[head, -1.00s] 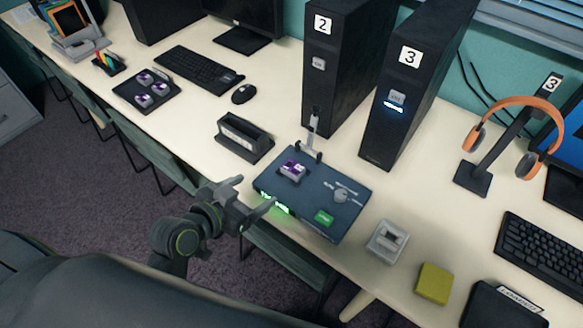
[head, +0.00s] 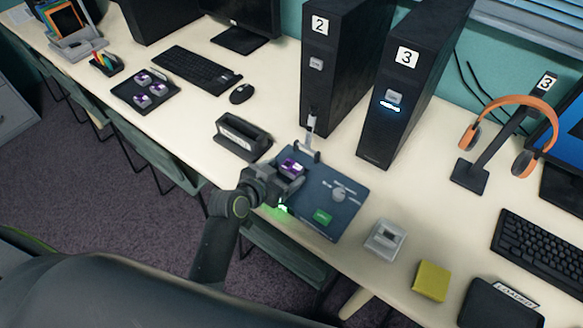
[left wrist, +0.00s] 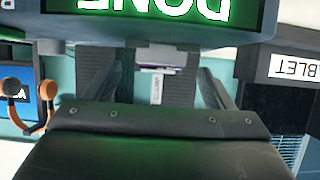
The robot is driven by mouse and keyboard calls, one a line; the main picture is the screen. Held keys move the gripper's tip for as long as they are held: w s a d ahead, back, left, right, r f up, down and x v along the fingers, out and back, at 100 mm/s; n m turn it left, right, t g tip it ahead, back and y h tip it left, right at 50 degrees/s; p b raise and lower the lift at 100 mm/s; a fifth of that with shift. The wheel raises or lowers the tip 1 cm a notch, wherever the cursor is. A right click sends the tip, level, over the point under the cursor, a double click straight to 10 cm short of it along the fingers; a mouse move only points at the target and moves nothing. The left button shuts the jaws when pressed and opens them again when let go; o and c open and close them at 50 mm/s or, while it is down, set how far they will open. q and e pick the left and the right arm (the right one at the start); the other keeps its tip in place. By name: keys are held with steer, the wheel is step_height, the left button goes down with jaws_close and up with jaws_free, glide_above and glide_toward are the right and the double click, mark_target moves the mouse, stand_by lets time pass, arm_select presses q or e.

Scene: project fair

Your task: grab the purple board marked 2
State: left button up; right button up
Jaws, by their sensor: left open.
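A purple board (head: 292,167) with a white marking sits on the blue-grey test device (head: 340,205); I cannot read its number. In the left wrist view, a purple-edged piece (left wrist: 155,68) shows between the fingers, below the upside-down green DONE screen (left wrist: 155,8). My left gripper (head: 288,182) is open at the device's near left side, right beside the board. Its body hides part of the device's front, and I cannot tell whether the fingers touch the board. My right gripper is not in view.
A tray (head: 140,103) with several purple boards lies at left. A dark holder (head: 243,138) stands left of the device. Towers 2 (head: 318,85) and 3 (head: 385,110) rise behind. A grey box (head: 386,238) and yellow block (head: 431,281) lie to the right.

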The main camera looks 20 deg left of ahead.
mark_target(288, 170)
arm_select(q)
steer(key=shift+x, duration=1.5)
steer(key=shift+f, duration=0.1)
steer(key=c, duration=1.1)
